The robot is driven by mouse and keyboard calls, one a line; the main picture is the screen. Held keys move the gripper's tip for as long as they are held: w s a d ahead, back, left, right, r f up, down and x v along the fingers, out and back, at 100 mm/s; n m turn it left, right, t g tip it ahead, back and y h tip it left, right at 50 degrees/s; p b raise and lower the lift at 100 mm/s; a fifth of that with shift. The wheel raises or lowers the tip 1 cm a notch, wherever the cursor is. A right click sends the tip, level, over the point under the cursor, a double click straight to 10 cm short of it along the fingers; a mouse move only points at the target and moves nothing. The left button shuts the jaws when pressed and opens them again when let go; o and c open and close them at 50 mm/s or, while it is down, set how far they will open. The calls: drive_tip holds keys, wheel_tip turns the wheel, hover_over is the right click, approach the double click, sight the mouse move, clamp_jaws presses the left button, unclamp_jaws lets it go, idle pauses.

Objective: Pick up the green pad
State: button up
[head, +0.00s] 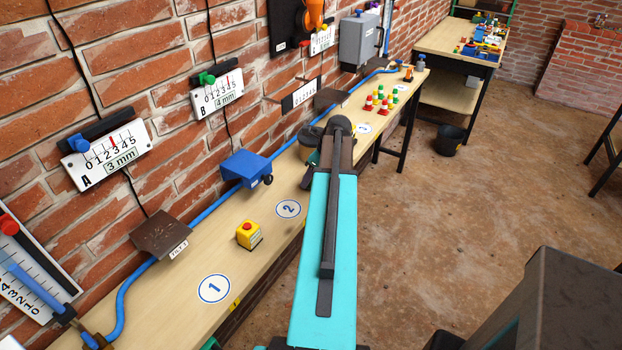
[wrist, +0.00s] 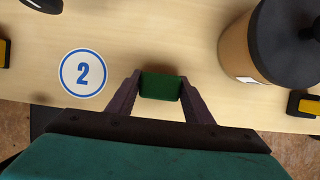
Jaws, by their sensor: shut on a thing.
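The green pad (wrist: 160,87) is a small dark green block between the two fingers of my gripper (wrist: 161,80) in the wrist view. The fingers touch it on its left and right sides, and my gripper is shut on it. The pad is over the wooden bench near its front edge, with a dark shadow by its far side. I cannot tell whether it touches the bench top. In the head view my arm hides most of this spot; a bit of green (head: 313,158) shows beside the arm.
A tan cylinder with a dark lid (wrist: 238,55) stands close right of my gripper in the wrist view. The round 2 label (wrist: 83,73) lies left. In the head view, a yellow button box (head: 249,236), a blue block (head: 245,168) and small cones (head: 376,103) are along the bench.

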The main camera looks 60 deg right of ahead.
drive_tip(key=shift+s+r+b, duration=0.1)
drive_tip(key=shift+r+b, duration=0.55)
drive_tip(key=shift+r, duration=0.8)
drive_tip(key=s+a+r+b, duration=0.1)
drive_tip(key=s+a+b, duration=0.2)
drive_tip(key=s, duration=1.1)
drive_tip(key=a, duration=0.3)
drive_tip(key=shift+s+a+r+b, duration=0.2)
drive_tip(key=shift+s+r+b, duration=0.05)
drive_tip(key=shift+s+b, duration=0.05)
drive_tip(key=o, duration=0.5)
drive_tip(key=shift+c, duration=0.2)
drive_tip(key=c, duration=0.3)
